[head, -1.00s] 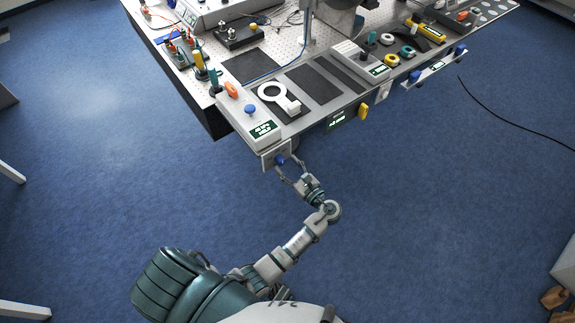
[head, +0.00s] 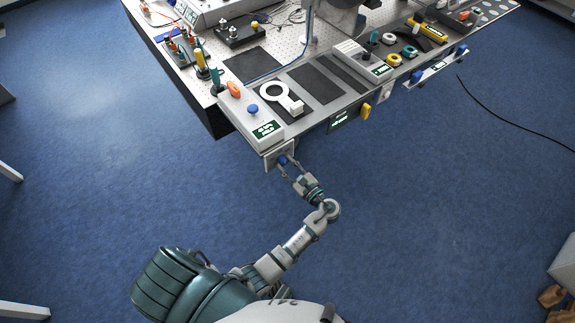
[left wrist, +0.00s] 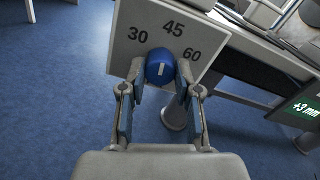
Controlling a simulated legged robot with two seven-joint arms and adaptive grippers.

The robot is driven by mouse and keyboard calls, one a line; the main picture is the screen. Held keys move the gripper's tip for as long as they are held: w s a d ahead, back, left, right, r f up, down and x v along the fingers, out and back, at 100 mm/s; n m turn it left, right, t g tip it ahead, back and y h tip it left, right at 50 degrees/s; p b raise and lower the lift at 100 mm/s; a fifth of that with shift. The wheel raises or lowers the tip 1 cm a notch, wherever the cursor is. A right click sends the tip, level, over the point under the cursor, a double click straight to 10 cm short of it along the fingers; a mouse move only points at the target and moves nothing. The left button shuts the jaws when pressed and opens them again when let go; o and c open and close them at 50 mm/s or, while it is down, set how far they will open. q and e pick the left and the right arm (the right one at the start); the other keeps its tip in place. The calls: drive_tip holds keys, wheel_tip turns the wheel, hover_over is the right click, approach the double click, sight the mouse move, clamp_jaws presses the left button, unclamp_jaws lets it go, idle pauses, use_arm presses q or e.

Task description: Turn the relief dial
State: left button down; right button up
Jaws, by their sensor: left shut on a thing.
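The relief dial is a round blue knob (left wrist: 160,66) with a white mark, on a grey plate (left wrist: 126,50) numbered 30, 45 and 60. In the left wrist view the white mark is near upright on the knob's face. The plate hangs at the table's front corner in the head view, where the knob (head: 283,159) is small. My left gripper (left wrist: 160,72) is shut on the knob, one finger on each side; it also shows in the head view (head: 286,166). My right gripper is not in view.
The table (head: 318,128) carries a grey box with a blue button (head: 253,109), a white ring-shaped part (head: 275,95) and dark mats. A yellow handle (head: 365,111) sticks out of its front edge. A black cable (head: 505,122) lies on the blue floor, which is otherwise open around my arm.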

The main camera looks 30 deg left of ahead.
use_arm(q)
drive_tip(key=n, duration=0.2)
drive_tip(key=shift+f+n, duration=0.1)
drive_tip(key=shift+n, duration=0.3)
drive_tip(key=shift+d+n, duration=0.1)
drive_tip(key=shift+n, duration=0.8)
drive_tip(key=shift+s+f+n+b, duration=0.1)
drive_tip(key=shift+n+b, duration=0.4)
drive_tip(key=shift+n, duration=0.7)
drive_tip(key=shift+n+b, duration=0.55)
drive_tip(key=shift+n, duration=1.05)
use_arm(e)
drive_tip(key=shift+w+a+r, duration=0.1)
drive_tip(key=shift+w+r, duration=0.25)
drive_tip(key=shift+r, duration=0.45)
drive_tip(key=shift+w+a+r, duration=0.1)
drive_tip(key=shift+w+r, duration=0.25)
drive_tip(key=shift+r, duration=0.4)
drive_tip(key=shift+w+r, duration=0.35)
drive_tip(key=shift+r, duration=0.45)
use_arm(q)
drive_tip(key=shift+f, duration=0.1)
drive_tip(key=c, duration=0.8)
unclamp_jaws()
drive_tip(key=shift+r, duration=0.2)
